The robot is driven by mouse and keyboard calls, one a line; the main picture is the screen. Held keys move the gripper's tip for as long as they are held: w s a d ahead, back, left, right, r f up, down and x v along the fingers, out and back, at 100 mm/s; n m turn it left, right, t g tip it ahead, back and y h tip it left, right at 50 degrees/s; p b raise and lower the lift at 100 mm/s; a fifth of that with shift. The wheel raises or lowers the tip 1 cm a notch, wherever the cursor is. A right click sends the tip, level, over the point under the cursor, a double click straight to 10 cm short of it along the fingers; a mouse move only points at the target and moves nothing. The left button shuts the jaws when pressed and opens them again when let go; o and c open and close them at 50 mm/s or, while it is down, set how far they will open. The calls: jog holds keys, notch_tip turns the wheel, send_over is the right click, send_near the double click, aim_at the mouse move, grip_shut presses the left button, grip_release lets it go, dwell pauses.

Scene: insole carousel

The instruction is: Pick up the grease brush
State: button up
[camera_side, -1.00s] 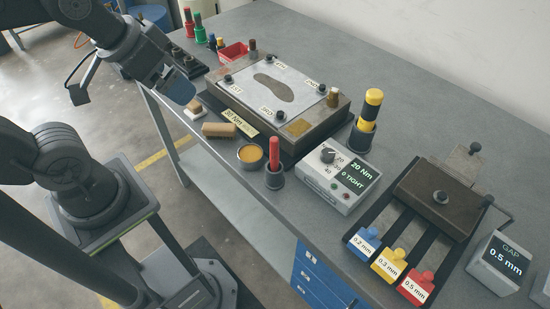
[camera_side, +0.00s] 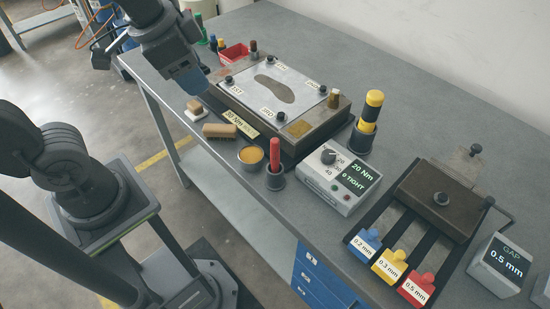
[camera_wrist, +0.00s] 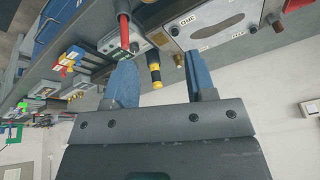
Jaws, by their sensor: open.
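A red-handled tool (camera_side: 274,154) stands upright in a dark holder beside a round tin of yellow grease (camera_side: 250,156); its lower end is hidden. I cannot tell for certain which of these is the grease brush. The red handle also shows in the wrist view (camera_wrist: 124,32). My gripper (camera_side: 194,88) is above the table's left side, near the plate fixture, apart from both. In the wrist view its blue fingers (camera_wrist: 158,78) are spread with nothing held.
The plate fixture (camera_side: 228,92) stands behind the brushes. A yellow-black handled tool (camera_side: 371,108) rises from a holder to the right, near the torque box (camera_side: 323,181). A red bin (camera_side: 234,53) and several small bottles stand at the back left.

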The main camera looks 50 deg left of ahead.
jog(key=w+d+m+g, duration=0.2)
jog(key=w+d+m, duration=0.2)
jog(key=d+m, duration=0.1)
jog(key=m+g, duration=0.2)
jog(key=m, duration=0.5)
send_over(275, 171)
notch_tip(275, 171, down, 3)
jog(key=f, duration=1.3)
jog(key=shift+w+a+f, duration=0.25)
jog(key=shift+a+f, duration=0.05)
jog(key=shift+f, duration=0.05)
jog(key=shift+c, duration=0.3)
grip_shut()
